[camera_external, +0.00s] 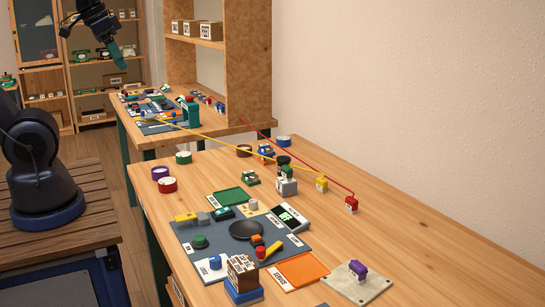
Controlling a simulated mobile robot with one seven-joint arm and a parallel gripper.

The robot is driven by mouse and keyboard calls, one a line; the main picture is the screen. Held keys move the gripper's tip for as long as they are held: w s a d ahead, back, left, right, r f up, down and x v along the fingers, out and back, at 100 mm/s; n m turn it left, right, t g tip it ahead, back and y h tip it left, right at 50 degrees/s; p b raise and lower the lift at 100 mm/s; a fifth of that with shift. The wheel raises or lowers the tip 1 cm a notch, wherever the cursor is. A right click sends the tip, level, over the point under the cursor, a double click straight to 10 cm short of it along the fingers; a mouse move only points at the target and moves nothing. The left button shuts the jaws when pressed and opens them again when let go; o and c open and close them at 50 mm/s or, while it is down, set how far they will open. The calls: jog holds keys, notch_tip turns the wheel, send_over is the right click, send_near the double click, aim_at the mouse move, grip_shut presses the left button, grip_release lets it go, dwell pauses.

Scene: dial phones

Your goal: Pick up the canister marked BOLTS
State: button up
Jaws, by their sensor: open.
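No label reading BOLTS is legible at this size, so I cannot tell which thing is that canister. Several small round, tin-like or roll-like things stand on the near table: a purple one (160,173), a red one (167,185), a green one (183,157), a brown one (244,150) and a blue one (283,141). My gripper (120,62), with teal fingers, hangs at the upper left, high up and far from the near table. It holds nothing that I can see; the gap between its fingers is hard to make out.
The near table (430,240) carries a grey mat (190,232) with a black dish (246,230), an orange tray (300,270) and a green tray (229,197). Yellow and red cords stretch towards the far table (165,140). A wall borders the right; the table's right side is bare.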

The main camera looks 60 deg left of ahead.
jog(key=shift+o, duration=0.2)
jog(key=m+g, duration=0.5)
jog(key=m, duration=1.4)
send_over(284, 158)
notch_tip(284, 158, down, 26)
jog(key=shift+a+f, duration=0.15)
jog(key=shift+f, duration=0.1)
notch_tip(284, 158, down, 11)
jog(key=shift+r, duration=0.2)
jog(key=shift+c, duration=0.4)
